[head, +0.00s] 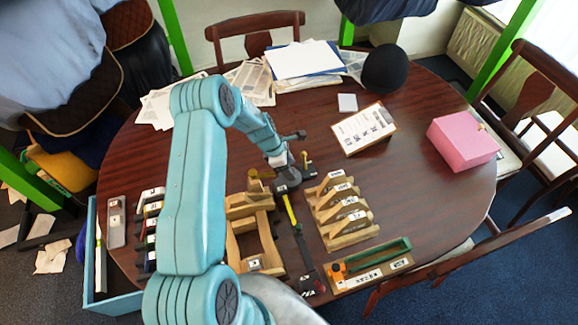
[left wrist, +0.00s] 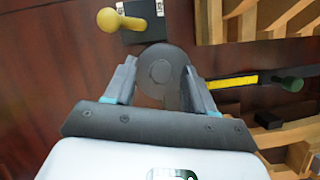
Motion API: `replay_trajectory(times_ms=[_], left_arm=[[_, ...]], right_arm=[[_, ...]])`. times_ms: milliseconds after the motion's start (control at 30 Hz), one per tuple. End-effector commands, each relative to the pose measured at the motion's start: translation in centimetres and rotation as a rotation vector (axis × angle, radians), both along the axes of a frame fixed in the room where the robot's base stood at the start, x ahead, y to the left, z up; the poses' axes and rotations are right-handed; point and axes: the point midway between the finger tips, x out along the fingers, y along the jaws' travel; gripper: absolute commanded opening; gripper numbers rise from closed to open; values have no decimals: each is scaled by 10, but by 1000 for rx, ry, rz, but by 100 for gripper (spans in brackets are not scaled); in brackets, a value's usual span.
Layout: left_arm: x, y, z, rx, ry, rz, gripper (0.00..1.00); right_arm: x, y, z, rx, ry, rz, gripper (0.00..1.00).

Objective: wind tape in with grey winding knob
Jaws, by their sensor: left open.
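The grey winding knob (left wrist: 161,73) is a dark grey disc with a round centre, and it shows in the left wrist view. My left gripper (left wrist: 160,66) is open, with one finger on each side of the knob. I cannot tell whether the fingers touch it. In the head view my left gripper (head: 283,170) points down at the table and hides most of the knob. My right gripper is not in view.
A yellow knob on a black base (left wrist: 122,20) stands close to the gripper. A slotted wooden rack (head: 345,237) is right of the tape, and a wooden frame (head: 233,245) is left. A green-lined tray (head: 372,262) lies near the edge. A pink box (head: 462,140) stands right.

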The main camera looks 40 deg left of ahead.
Motion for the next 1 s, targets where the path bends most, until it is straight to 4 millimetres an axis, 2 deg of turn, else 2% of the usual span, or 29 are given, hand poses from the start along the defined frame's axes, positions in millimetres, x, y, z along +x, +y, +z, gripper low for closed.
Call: replay_trajectory(times_ms=[67,200,233,667,1000], left_arm=[[0,0,0,0,0,0,51],[0,0,0,-1,1,0,6],[-1,0,0,-1,1,-1,0],[-1,-1,-3,-3,4,-36,0],[0,0,-8,-4,4,-246,0]], right_arm=[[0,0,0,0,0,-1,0],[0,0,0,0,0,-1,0],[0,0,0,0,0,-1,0],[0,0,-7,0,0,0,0],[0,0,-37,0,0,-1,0]])
